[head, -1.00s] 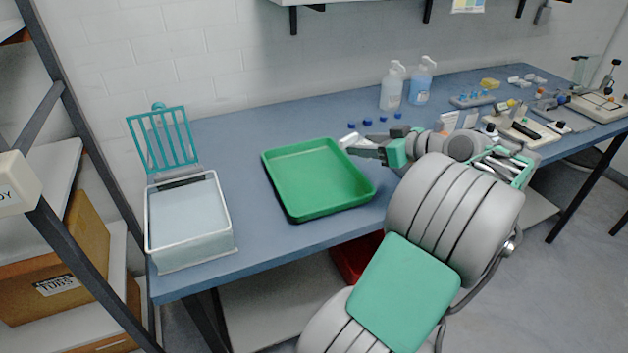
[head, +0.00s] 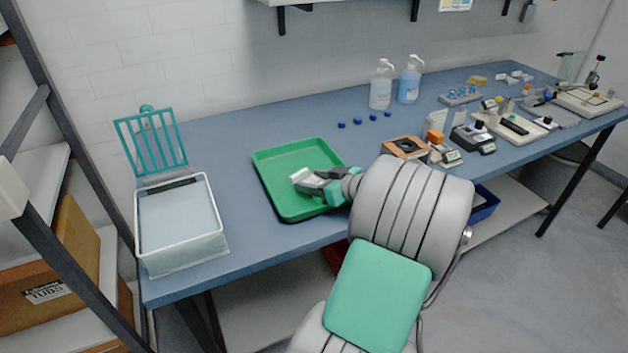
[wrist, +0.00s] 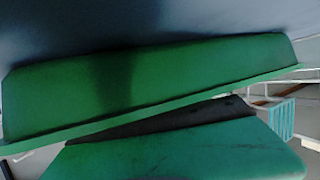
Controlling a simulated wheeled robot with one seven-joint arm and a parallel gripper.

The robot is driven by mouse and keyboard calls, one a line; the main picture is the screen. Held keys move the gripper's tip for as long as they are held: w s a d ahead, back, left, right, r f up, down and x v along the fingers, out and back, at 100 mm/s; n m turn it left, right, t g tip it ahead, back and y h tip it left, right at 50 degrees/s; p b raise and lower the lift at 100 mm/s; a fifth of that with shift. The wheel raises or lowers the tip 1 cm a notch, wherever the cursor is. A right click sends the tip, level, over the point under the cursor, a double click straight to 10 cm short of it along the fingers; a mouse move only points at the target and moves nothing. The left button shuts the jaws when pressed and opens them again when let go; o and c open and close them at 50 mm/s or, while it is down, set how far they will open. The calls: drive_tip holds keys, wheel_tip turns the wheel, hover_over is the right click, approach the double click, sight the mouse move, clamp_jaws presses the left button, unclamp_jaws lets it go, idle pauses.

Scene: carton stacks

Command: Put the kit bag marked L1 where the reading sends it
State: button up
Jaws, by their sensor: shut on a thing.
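My gripper (head: 306,182) is over the right half of the green tray (head: 262,178) in the head view. It is shut on a small whitish item (head: 299,175), which could be the kit bag; no L1 mark is readable on it. I cannot tell whether the item touches the tray. In the wrist view the green tray (wrist: 150,85) fills much of the picture, and the held item is not clearly seen. No reading can be made out on the instruments at the right of the bench.
A pale, open-topped tub (head: 182,225) and a teal rack (head: 150,143) stand left of the tray. Blue caps (head: 357,121), two pump bottles (head: 381,84) and a balance-like instrument (head: 473,137) lie behind and to the right. A blue bin (head: 485,205) is below the bench.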

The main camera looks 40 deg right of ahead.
drive_tip(key=shift+s+a+f+b, duration=0.15)
drive_tip(key=shift+f+b, duration=0.5)
drive_tip(key=shift+f, duration=0.15)
drive_tip(key=o, duration=1.3)
drive_tip(key=shift+f, duration=0.25)
drive_tip(key=shift+r, duration=0.25)
drive_tip(key=v, duration=0.4)
drive_tip(key=r+v, duration=0.1)
drive_tip(key=v, duration=0.3)
drive_tip(key=p+v, duration=0.1)
drive_tip(key=v, duration=0.3)
drive_tip(key=shift+r, duration=0.3)
